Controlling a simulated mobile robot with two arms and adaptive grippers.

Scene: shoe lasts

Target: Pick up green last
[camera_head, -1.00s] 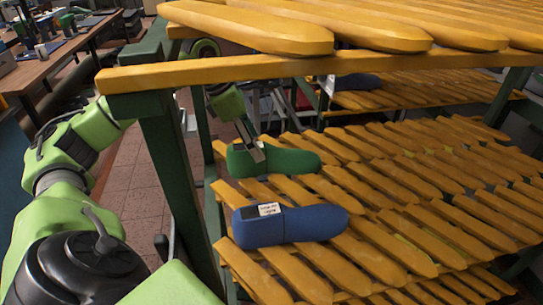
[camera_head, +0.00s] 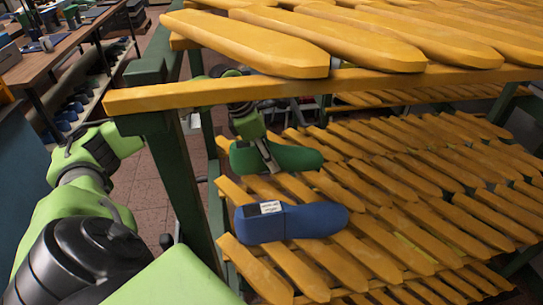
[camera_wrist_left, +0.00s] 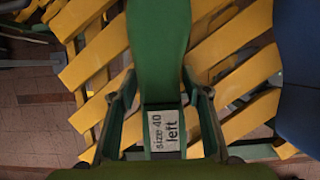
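The green last (camera_head: 300,158) lies on the yellow slats of the middle shelf. In the left wrist view the green last (camera_wrist_left: 158,35) shows a white label reading "size 40 left" near its end. My left gripper (camera_head: 270,160) is at the green last in the head view, one finger crossing its near side. In the left wrist view my left gripper's fingers (camera_wrist_left: 160,80) are on either side of the last, open around it; whether the tips touch it is hard to tell. My right gripper is not in view.
A blue last (camera_head: 310,222) with a white label lies on the same shelf, nearer. The upper yellow shelf (camera_head: 230,92) hangs above, and its green post (camera_head: 170,165) stands left of the last. Bare slats (camera_head: 400,200) extend to the right.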

